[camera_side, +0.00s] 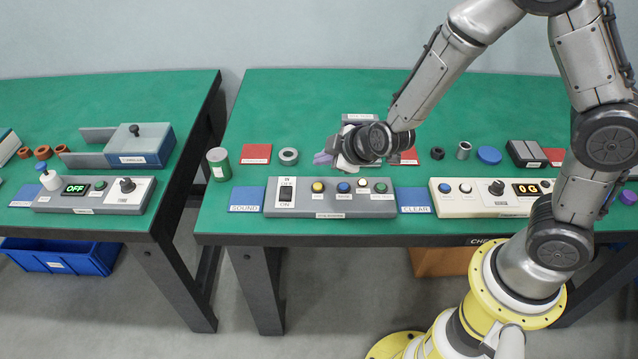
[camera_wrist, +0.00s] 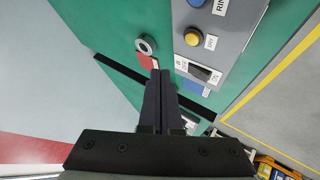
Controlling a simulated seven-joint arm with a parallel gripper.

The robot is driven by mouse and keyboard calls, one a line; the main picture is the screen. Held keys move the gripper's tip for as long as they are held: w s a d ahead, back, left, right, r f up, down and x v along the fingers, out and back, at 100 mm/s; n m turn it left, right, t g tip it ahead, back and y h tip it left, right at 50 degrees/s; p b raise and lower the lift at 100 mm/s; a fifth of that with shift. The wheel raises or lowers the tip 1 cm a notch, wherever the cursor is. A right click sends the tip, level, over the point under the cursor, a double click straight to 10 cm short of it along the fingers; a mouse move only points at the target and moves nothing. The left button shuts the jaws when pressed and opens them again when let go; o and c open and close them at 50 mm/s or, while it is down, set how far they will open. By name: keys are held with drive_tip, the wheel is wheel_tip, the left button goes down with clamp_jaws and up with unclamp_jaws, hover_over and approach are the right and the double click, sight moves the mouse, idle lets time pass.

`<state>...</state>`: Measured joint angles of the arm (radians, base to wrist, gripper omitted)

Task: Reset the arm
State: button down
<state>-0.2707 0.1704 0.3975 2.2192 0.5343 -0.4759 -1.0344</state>
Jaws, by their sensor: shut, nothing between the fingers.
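My gripper (camera_wrist: 160,78) is shut, its two dark fingers together with nothing between them in the wrist view. In the side view my gripper (camera_side: 325,158) is above the green bench (camera_side: 290,100), just behind the grey control panel (camera_side: 318,209) with the ON/OFF switch (camera_side: 286,193). The panel also shows in the wrist view (camera_wrist: 235,40), to the right of the fingers. My wrist hides part of the bench behind the panel.
A grey ring (camera_side: 289,156), a red mat (camera_side: 257,154) and a green can (camera_side: 218,163) are left of my gripper. A cream panel (camera_side: 478,208) with a display stands to the right. Blue mats labelled SOUND (camera_side: 246,200) and CLEAR (camera_side: 413,200) flank the grey panel. The back of the bench is mostly clear.

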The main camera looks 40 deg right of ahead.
drive_tip(key=s+d+r+m+t, duration=0.1)
drive_tip(key=d+r+m+t, duration=0.2)
drive_tip(key=r, duration=1.4)
drive_tip(key=s+d+r+y, duration=0.1)
drive_tip(key=s+r, duration=0.5)
drive_tip(key=s, duration=0.4)
drive_tip(key=s+d+f+m+g, duration=0.1)
drive_tip(key=s+f+m+g, duration=0.1)
drive_tip(key=s, duration=0.6)
drive_tip(key=s+d+f+m+g, duration=0.1)
drive_tip(key=s+f+m+g, duration=0.2)
drive_tip(key=s, duration=0.4)
drive_tip(key=shift+s+d+f+g+h, duration=0.3)
drive_tip(key=shift+s+f+g, duration=0.05)
drive_tip(key=shift+f+g, duration=0.45)
